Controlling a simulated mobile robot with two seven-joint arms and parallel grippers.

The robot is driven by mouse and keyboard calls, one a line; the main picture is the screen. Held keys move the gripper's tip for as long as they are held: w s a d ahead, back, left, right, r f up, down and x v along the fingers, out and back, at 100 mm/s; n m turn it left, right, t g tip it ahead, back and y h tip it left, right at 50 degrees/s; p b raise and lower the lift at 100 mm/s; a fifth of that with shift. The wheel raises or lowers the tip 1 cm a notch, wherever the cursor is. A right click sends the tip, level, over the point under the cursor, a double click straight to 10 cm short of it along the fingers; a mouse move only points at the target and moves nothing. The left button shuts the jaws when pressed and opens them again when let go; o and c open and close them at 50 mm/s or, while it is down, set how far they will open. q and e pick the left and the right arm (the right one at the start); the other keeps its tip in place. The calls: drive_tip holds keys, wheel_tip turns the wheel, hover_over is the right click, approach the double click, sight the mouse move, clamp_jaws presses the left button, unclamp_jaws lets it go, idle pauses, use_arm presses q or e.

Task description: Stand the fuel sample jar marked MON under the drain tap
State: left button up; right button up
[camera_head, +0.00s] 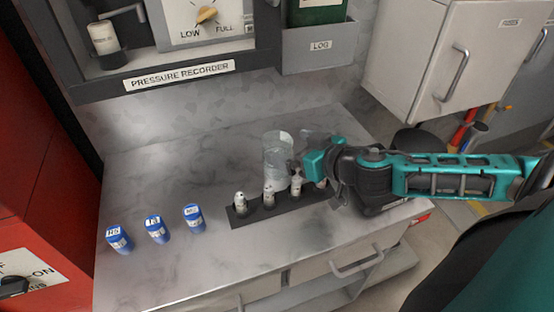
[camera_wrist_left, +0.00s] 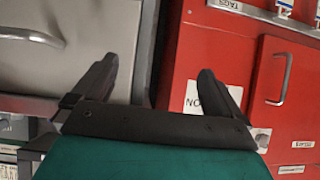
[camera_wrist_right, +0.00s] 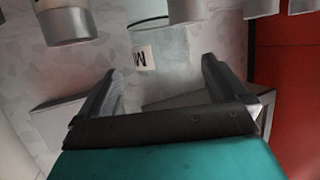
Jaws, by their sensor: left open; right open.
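A clear glass jar (camera_head: 277,152) stands upright on the counter behind a black rack (camera_head: 250,216) of small grey-and-white pieces. In the right wrist view a clear jar (camera_wrist_right: 148,40) has a white label whose letters are only partly legible, with an M. My right gripper (camera_head: 318,165) is open and empty, just right of the jar in the head view and over the rack's right end, which it hides. My left gripper (camera_wrist_left: 155,88) is open and empty, facing a red cabinet and a grey drawer. I cannot make out the drain tap for certain.
Three blue labelled containers (camera_head: 157,229) stand on the left of the counter (camera_head: 180,170). Above are the pressure recorder housing (camera_head: 180,75) and a grey LOG holder (camera_head: 320,48). A red cabinet (camera_head: 35,200) stands left. The counter's middle left is clear.

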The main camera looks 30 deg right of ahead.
sight(268, 139)
drive_tip(key=shift+w+a, duration=0.15)
drive_tip(key=shift+w, duration=0.55)
drive_tip(key=shift+w+a, duration=0.15)
drive_tip(key=shift+w, duration=0.5)
drive_tip(key=shift+x, duration=1.2)
drive_tip(key=shift+f, duration=0.2)
